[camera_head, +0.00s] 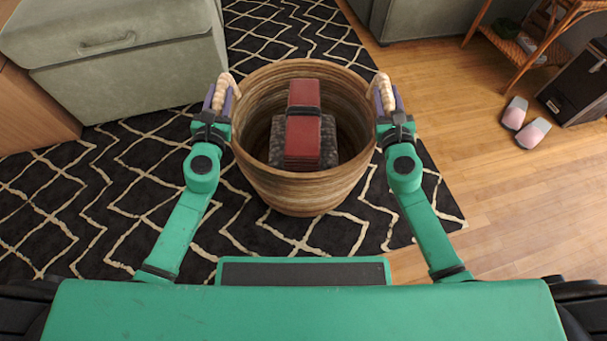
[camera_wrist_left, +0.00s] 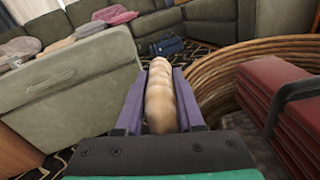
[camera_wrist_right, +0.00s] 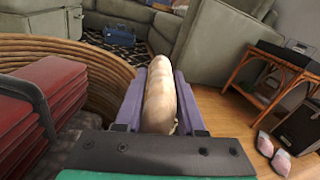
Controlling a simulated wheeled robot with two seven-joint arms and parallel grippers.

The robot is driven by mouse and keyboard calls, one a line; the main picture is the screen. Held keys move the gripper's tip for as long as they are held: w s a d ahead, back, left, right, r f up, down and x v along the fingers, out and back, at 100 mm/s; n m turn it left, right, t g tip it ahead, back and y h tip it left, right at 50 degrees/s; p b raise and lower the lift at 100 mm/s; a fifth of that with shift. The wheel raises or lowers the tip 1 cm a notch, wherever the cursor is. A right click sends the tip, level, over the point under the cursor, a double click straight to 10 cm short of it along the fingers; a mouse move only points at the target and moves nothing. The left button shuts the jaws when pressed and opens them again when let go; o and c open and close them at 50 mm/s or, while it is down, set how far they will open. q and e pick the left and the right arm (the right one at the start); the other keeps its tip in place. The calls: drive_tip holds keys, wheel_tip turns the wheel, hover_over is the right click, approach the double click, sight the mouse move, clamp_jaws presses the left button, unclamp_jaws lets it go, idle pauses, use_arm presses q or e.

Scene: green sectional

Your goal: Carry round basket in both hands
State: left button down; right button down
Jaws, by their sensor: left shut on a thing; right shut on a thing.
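The round woven basket (camera_head: 305,190) is upright in front of me, between my two arms. My left gripper (camera_head: 222,95) is shut on the basket's left handle, a pale braided loop that also shows between the purple fingers in the left wrist view (camera_wrist_left: 160,100). My right gripper (camera_head: 383,95) is shut on the right handle, which shows in the right wrist view (camera_wrist_right: 160,98). Inside the basket is a red block-like bundle with a dark strap (camera_head: 303,140), resting on a dark grey speckled thing (camera_head: 329,150). I cannot tell whether the basket touches the rug.
A black rug with pale zigzag lines (camera_head: 60,215) lies below. A green sofa piece (camera_head: 130,60) stands at the left. Pink slippers (camera_head: 533,132), a wooden rack (camera_head: 515,50) and a dark box (camera_head: 577,95) are at the right.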

use_arm(q)
drive_tip(key=shift+a+f+b, duration=0.25)
drive_tip(key=shift+f+b, duration=0.35)
drive_tip(key=shift+f, duration=0.1)
use_arm(e)
drive_tip(key=shift+d+f, duration=0.25)
drive_tip(key=shift+f, duration=0.4)
use_arm(q)
drive_tip(key=c, duration=0.5)
unclamp_jaws()
drive_tip(key=shift+r, duration=0.15)
use_arm(e)
drive_tip(key=c, duration=0.5)
unclamp_jaws()
drive_tip(key=shift+r, duration=0.1)
use_arm(q)
drive_tip(key=shift+d, duration=0.15)
use_arm(e)
drive_tip(key=shift+a, duration=0.1)
use_arm(q)
drive_tip(key=shift+s, duration=0.15)
use_arm(e)
drive_tip(key=shift+a, duration=0.1)
drive_tip(key=shift+s, duration=0.25)
use_arm(q)
drive_tip(key=s, duration=1.1)
drive_tip(key=shift+s, duration=0.4)
use_arm(e)
drive_tip(key=s, duration=1.1)
drive_tip(key=shift+s, duration=0.35)
